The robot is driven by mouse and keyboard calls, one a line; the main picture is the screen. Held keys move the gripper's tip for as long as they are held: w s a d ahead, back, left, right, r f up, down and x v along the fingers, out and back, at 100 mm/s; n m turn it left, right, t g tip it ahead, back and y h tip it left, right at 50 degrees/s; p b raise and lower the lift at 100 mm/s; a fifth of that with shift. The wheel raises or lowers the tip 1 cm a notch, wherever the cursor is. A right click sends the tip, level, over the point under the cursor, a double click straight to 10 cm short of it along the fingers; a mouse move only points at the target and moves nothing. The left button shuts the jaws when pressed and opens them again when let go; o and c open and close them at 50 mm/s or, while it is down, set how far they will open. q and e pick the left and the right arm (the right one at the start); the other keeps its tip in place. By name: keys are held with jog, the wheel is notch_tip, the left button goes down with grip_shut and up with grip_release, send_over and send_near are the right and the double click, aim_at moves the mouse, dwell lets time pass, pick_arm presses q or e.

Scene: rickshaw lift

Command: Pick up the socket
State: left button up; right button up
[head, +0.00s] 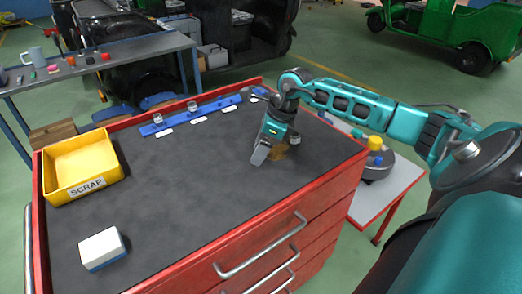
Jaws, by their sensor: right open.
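My right gripper (260,156) reaches down over the dark mat on top of the red tool cabinet, near its right side. It is open, with its fingers low over the mat. A small metallic cylinder, which looks like a socket (295,139), stands on the mat just right of the gripper, partly behind it and not between the fingers. Two similar metallic sockets stand on the blue rail (178,121) at the back, one at its left end (158,118) and one further right (192,107). My left gripper is not in view.
A yellow SCRAP bin (80,168) stands at the cabinet's left. A white and blue box (102,249) lies at the front left. A brownish stain (279,152) marks the mat by the gripper. The middle of the mat (185,185) is clear.

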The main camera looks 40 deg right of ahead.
jog(key=c, duration=1.1)
jog(key=shift+c, duration=0.2)
